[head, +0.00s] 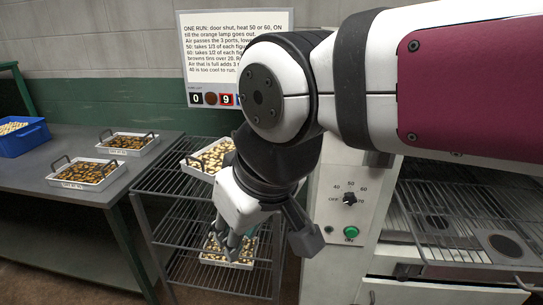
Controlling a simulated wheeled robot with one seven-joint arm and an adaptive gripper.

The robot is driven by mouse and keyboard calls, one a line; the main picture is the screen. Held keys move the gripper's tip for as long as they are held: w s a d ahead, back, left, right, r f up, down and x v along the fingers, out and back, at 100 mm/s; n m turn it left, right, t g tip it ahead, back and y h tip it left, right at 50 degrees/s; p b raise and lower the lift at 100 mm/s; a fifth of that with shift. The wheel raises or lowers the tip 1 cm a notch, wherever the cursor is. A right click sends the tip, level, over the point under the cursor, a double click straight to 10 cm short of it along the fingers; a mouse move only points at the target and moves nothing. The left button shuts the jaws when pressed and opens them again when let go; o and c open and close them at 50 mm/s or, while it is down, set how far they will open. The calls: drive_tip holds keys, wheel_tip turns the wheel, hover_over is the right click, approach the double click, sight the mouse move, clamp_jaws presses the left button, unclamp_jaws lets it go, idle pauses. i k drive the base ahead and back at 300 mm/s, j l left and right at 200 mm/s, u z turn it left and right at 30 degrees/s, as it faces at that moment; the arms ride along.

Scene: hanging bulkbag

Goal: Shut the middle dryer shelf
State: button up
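The dryer (345,185) stands at the right, with a dial and a green button on its front panel. A wire shelf (460,205) shows in its opening, with dark round ports seen at that level. A white front (395,292) with a handle lies lower down. I cannot tell which shelf is the middle one, or how far it stands out; my arm hides the upper part of the opening. My gripper (268,247) hangs left of the dryer panel, in front of the wire rack. Its fingers look spread and empty, and it appears apart from the dryer shelves.
A wire rack (172,180) with trays of pieces (208,157) stands left of the dryer, behind my gripper. A grey table (30,178) at the left holds two more trays (86,174) and a blue bin (22,138). A sign (222,40) hangs on the wall.

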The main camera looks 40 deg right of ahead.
sight(505, 247)
drive_tip(key=z, duration=2.7)
drive_tip(key=k+j+z, duration=0.1)
drive_tip(key=j, duration=0.3)
drive_tip(key=k+j+z, duration=0.1)
drive_tip(key=j, duration=0.3)
drive_tip(key=k+j+z, duration=0.1)
drive_tip(key=k+j, duration=0.15)
drive_tip(key=j, duration=0.15)
